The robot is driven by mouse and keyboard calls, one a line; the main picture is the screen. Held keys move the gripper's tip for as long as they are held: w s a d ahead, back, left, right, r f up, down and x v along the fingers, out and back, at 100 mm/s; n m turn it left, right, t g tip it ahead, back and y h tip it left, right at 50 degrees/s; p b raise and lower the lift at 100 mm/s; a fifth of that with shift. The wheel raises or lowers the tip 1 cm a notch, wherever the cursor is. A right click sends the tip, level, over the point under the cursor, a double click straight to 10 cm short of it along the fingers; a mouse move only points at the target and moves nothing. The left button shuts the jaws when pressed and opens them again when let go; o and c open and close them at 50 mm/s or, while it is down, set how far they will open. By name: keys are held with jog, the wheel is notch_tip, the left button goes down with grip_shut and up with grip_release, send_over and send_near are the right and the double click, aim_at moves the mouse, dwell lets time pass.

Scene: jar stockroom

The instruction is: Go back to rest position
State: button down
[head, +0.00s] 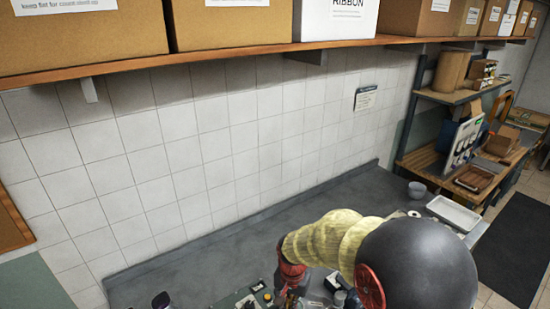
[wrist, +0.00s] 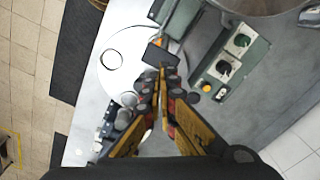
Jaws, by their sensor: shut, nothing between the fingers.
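My gripper (wrist: 162,72) shows in the wrist view with its two yellow and black fingers brought together at the tips and nothing between them. It is over the worktop, between a white round disc (wrist: 118,75) on the left and a green control box (wrist: 222,72) with knobs and a yellow button on the right. In the head view my arm reaches down over the grey counter (head: 200,262) and hides much of it. The fingertips cannot be made out there.
Small grey round pieces (wrist: 128,99) lie left of the fingers. A grey cup (head: 417,190) and white tray (head: 453,213) stand at the counter's far right. A shelf (head: 215,52) with boxes runs above. A dark mat (head: 514,245) lies on the floor.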

jog(key=shift+s+n, duration=0.15)
jog(key=shift+n, duration=0.25)
jog(key=s+d+n+t+b, duration=0.2)
jog(key=s+d+b, duration=0.5)
jog(key=s+b, duration=0.3)
jog(key=s+d+r+n+t+b, duration=0.1)
jog(key=s+d+b, duration=0.6)
jog(key=b, duration=0.9)
jog(key=s+n+t, duration=0.1)
jog(key=s+t, duration=0.1)
jog(key=s, duration=0.1)
jog(key=shift+r+t, duration=0.15)
jog(key=shift+t, duration=0.15)
